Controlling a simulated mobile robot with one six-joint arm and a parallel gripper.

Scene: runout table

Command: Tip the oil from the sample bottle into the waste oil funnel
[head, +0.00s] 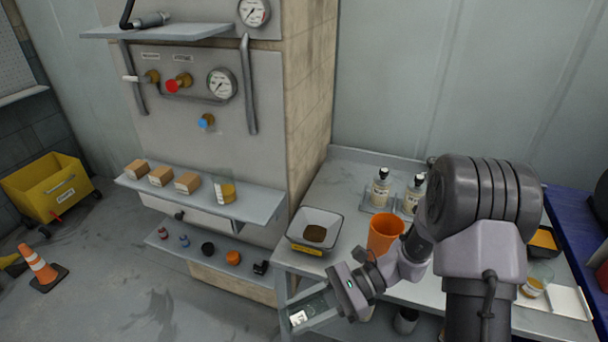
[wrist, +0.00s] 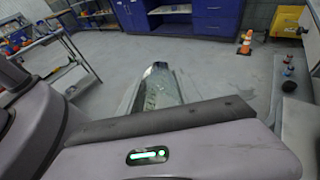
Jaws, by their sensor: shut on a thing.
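My gripper (head: 312,310) is at the front left corner of the steel table, low beside its edge. It is shut on the clear sample bottle (wrist: 161,88), which shows between the fingers in the wrist view. In the head view only its white label (head: 298,318) shows clearly; its oil level and exact tilt cannot be told. A white square funnel-like basin (head: 330,217) with a yellow label and a brown patch inside stands on the table, above and beyond my gripper. An orange cup-shaped vessel (head: 386,232) stands right of it, partly behind my arm.
Two labelled bottles (head: 381,188) (head: 413,194) stand in holders at the table's back. A shelf (head: 262,201) at left carries small boxes and a beaker with amber liquid (head: 226,191). A yellow cart (head: 48,186) and orange cone (head: 38,265) stand on the floor.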

